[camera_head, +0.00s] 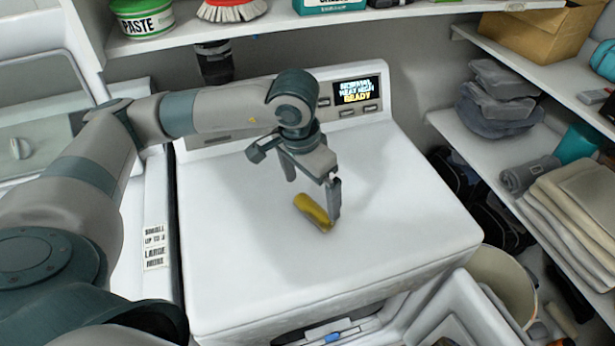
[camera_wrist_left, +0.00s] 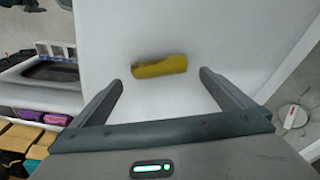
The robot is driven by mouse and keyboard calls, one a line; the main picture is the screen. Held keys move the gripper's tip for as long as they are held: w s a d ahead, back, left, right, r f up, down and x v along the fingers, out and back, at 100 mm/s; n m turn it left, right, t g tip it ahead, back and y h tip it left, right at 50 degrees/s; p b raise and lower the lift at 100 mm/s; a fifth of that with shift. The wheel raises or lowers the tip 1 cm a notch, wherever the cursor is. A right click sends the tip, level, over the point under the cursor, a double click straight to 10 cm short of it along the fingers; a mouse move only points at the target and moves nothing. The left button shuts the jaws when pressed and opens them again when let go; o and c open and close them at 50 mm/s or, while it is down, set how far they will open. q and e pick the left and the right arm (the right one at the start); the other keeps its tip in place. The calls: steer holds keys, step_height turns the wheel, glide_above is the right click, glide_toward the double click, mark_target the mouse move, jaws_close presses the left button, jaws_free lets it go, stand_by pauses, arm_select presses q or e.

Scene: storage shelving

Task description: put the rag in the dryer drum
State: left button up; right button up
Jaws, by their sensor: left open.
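A yellow rag (camera_head: 312,211), rolled into a small bundle with a darker patch, lies on the white top of the dryer (camera_head: 400,230). My left gripper (camera_head: 313,190) is open, with its fingers pointing down close to the rag. In the left wrist view the rag (camera_wrist_left: 160,66) lies just beyond the two fingertips, across the gap between them, and neither finger visibly grips it. The dryer's front shows only at the bottom of the head view, so the drum's inside is mostly hidden. My right gripper is out of view.
A control panel with a lit display (camera_head: 357,93) stands at the back of the dryer. A shelf above holds a green tub (camera_head: 142,18) and a brush (camera_head: 231,10). Side shelves with folded towels (camera_head: 575,205) flank the right. Most of the dryer top is clear.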

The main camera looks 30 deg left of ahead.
mark_target(308, 214)
arm_select(q)
steer(key=shift+s+a+r+b, duration=0.15)
steer(key=shift+r+b, duration=0.15)
steer(key=shift+r, duration=0.7)
steer(key=shift+s+d+r+b, duration=0.15)
steer(key=shift+r+b, duration=0.1)
steer(key=shift+r, duration=0.7)
steer(key=shift+s+a+r+b, duration=0.15)
steer(key=shift+r+b, duration=0.15)
steer(key=shift+r, duration=0.7)
